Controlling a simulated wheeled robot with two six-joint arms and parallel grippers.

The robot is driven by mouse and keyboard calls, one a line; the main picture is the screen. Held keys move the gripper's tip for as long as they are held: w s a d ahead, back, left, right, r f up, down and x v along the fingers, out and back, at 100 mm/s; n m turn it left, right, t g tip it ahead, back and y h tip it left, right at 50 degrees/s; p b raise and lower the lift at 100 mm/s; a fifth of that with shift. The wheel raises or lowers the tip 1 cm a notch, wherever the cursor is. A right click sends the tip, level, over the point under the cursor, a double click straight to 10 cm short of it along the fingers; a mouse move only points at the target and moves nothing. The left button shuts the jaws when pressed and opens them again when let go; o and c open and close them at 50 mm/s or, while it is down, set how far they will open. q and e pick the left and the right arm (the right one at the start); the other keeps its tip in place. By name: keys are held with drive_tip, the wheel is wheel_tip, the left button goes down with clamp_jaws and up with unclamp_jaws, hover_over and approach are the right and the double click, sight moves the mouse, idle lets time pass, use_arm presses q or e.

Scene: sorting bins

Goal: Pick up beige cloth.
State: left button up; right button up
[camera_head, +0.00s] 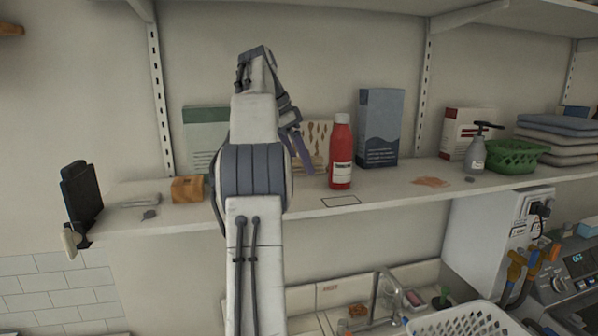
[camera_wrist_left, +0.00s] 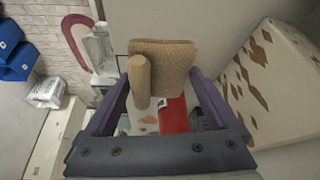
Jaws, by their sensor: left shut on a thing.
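The beige cloth (camera_wrist_left: 178,58) shows in the left wrist view as a tan, folded-looking bundle with a rounded, roll-like part in front. It lies between the purple fingers of my left gripper (camera_wrist_left: 162,92), which is shut on it. In the head view my left gripper (camera_head: 303,155) is over the shelf, left of the red bottle. My own arm and fingers hide much of that spot, and the cloth is hard to make out there. My right gripper is in neither view.
On the shelf (camera_head: 390,190), a red bottle (camera_head: 341,155) and blue box (camera_head: 381,128) stand right of the gripper. A brown-patterned beige panel (camera_head: 317,140) is close behind. A wooden block (camera_head: 187,189) lies left. A green basket (camera_head: 510,155) is farther right.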

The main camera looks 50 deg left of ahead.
use_arm(q)
drive_tip(key=s+d+b, duration=0.4)
drive_tip(key=d+b, duration=0.2)
drive_tip(key=d, duration=0.2)
drive_tip(key=s+d+b, duration=0.5)
drive_tip(key=d+b, duration=0.1)
drive_tip(key=d, duration=0.3)
drive_tip(key=shift+d+r, duration=0.25)
